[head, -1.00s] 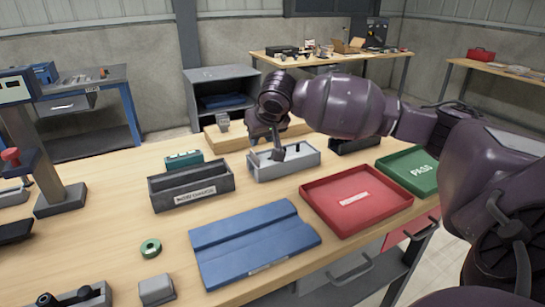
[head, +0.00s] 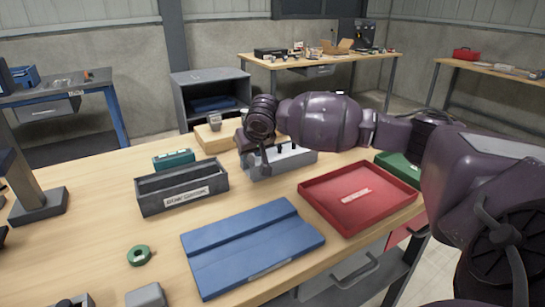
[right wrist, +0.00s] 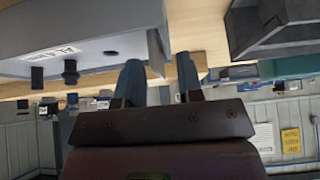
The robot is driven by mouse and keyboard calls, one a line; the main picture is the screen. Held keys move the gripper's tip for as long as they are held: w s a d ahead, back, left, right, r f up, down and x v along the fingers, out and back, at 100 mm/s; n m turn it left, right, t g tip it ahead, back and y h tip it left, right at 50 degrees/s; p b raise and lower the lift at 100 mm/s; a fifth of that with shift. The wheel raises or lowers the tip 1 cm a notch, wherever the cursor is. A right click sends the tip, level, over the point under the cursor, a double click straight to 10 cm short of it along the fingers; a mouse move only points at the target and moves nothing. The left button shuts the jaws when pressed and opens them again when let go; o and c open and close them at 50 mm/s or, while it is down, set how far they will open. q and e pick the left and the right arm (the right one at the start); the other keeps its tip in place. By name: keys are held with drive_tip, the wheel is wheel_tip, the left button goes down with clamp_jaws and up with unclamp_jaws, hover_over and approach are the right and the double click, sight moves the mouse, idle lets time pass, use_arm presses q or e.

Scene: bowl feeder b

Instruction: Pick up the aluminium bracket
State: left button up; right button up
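I cannot pick out the aluminium bracket with certainty; a small grey metal piece (head: 215,121) stands on a wooden block at the back of the bench. My right gripper (head: 265,167) hangs beside the left end of a light grey box (head: 296,162) and hides part of it. My left gripper is not in view.
A dark labelled bin (head: 182,192) stands left of my right gripper, with a green box (head: 174,160) behind it. Bare wood lies between bin and mat.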

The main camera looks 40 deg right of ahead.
drive_tip(key=shift+r, duration=0.1)
drive_tip(key=shift+c, duration=0.3)
clamp_jaws()
